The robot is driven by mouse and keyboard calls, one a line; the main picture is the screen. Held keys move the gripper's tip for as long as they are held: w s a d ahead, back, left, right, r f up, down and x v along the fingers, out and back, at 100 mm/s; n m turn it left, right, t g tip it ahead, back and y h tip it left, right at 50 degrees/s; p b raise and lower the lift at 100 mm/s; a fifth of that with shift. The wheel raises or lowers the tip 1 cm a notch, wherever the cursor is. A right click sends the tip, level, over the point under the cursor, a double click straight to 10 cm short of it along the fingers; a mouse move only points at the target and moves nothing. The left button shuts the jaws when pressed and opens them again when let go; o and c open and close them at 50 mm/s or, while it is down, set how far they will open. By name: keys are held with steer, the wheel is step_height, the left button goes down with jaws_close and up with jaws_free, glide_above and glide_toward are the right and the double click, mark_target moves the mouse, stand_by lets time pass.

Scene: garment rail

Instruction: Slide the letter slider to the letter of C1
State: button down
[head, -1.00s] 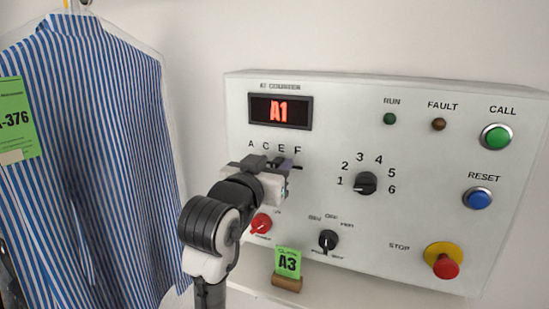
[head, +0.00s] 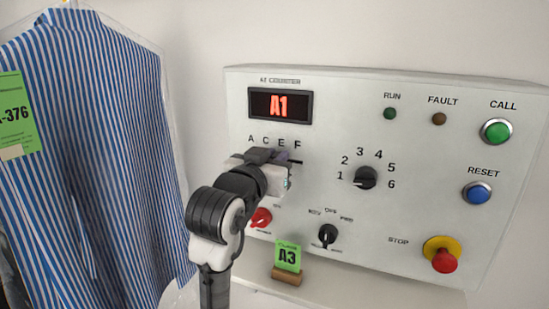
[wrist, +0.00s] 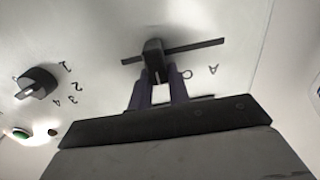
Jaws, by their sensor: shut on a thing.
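The letter slider (wrist: 153,58) is a black knob on a dark slot in the panel. My gripper (wrist: 158,80) is shut on it, with a purple finger on each side.
A number knob (head: 365,178) marked 1 to 6 is right of my gripper. A red knob (head: 261,217) and black mode knob (head: 328,235) sit below. A green A3 card (head: 288,256) stands underneath. A striped shirt (head: 95,150) hangs at left.

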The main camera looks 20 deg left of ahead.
steer(key=a, duration=0.3)
steer(key=shift+a, duration=0.35)
steer(key=c, duration=1.3)
jaws_free()
steer(key=shift+d, duration=0.1)
steer(key=s+b, duration=0.1)
steer(key=s, duration=0.3)
steer(key=s+b, duration=0.1)
steer(key=s, duration=0.4)
steer(key=s+b, duration=0.1)
steer(key=s, duration=0.3)
steer(key=shift+s+a, duration=0.25)
steer(key=shift+s, duration=0.15)
